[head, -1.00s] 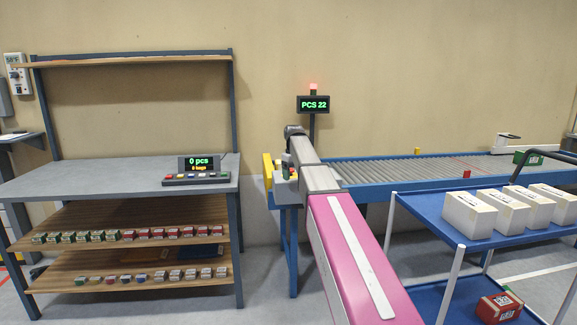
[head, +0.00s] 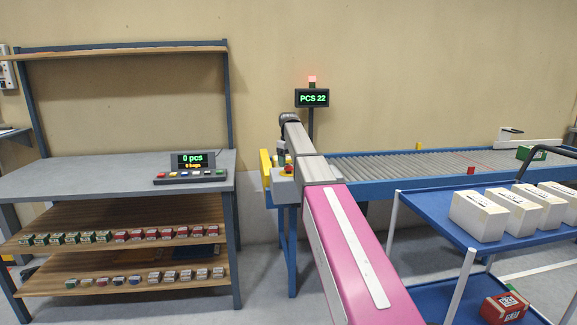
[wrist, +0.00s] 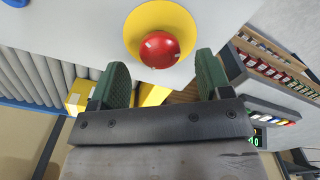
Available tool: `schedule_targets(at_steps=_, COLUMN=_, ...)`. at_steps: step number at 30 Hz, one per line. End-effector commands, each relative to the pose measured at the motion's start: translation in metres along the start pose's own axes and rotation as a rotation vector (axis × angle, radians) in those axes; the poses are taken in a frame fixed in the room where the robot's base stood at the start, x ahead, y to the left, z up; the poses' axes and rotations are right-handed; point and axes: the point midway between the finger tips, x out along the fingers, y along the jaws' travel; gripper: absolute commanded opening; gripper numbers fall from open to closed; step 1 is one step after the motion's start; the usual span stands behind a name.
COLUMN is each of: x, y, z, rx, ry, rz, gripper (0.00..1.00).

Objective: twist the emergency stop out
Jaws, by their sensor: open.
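The emergency stop is a round red button (wrist: 160,49) on a yellow collar (wrist: 160,14), set on a pale grey surface in the wrist view. My gripper (wrist: 162,66) is open, with one dark green finger on each side below the button. The fingertips are near the button's lower edge, and the button is not gripped. In the head view the stop's yellow and red (head: 287,170) show small at the conveyor's left end, partly covered by my arm and gripper.
The roller conveyor (head: 400,166) runs right from the stop. A yellow part (head: 265,168) stands at its left end. A workbench (head: 90,176) with a button console (head: 190,176) is at left. A blue cart (head: 440,222) with white boxes is at right.

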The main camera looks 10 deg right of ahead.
Motion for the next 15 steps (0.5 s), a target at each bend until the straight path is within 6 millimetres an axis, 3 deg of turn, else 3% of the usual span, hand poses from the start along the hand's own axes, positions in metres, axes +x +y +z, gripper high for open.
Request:
schedule_targets(at_steps=6, x=0.018, y=0.0, z=0.0, rx=0.0, ry=0.0, rz=0.0, gripper=0.71)
schedule_targets(at_steps=15, x=0.02, y=0.0, z=0.0, rx=0.0, ry=0.001, rz=0.0, gripper=0.71)
